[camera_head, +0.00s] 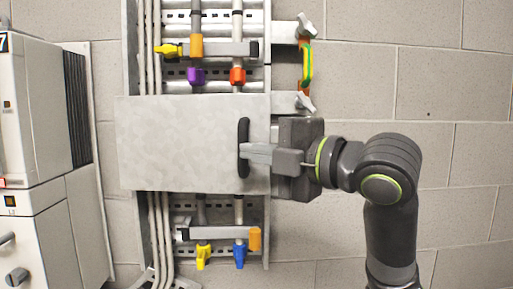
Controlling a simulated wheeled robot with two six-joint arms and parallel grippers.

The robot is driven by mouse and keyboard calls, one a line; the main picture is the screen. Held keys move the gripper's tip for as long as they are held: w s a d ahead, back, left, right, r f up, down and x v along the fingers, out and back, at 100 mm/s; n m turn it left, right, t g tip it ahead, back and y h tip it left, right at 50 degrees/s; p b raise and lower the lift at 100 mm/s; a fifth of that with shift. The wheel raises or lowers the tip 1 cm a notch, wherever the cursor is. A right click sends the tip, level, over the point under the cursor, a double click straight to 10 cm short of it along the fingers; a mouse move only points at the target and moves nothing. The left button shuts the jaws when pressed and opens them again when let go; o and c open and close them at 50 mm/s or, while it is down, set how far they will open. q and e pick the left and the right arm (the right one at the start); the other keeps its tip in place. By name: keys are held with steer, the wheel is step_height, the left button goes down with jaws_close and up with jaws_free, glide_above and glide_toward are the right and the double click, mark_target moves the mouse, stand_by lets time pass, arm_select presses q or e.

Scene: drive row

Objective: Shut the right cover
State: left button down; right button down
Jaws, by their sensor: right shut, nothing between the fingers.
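A flat grey metal cover (180,142) lies across the middle of the wall-mounted rack. It has an upright black handle (243,132) near its right edge. My right gripper (247,152) comes in from the right, shut and empty. Its fingertips overlap the middle of the handle in the camera_head view; I cannot tell whether they touch it. The cover hides the middle of the rack behind it. I see no other cover, and my left gripper is out of view.
Pipes with coloured valve levers, such as orange (196,46) and blue (239,252), show above and below the cover. A green-yellow strap (307,64) sits at the rack's upper right. A white cabinet (32,110) stands at left. Bare block wall (450,95) is at right.

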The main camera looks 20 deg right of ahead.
steer(key=w+d, duration=0.1)
steer(key=w, duration=0.1)
steer(key=w+d, duration=0.2)
steer(key=shift+d, duration=0.1)
stand_by(0.4)
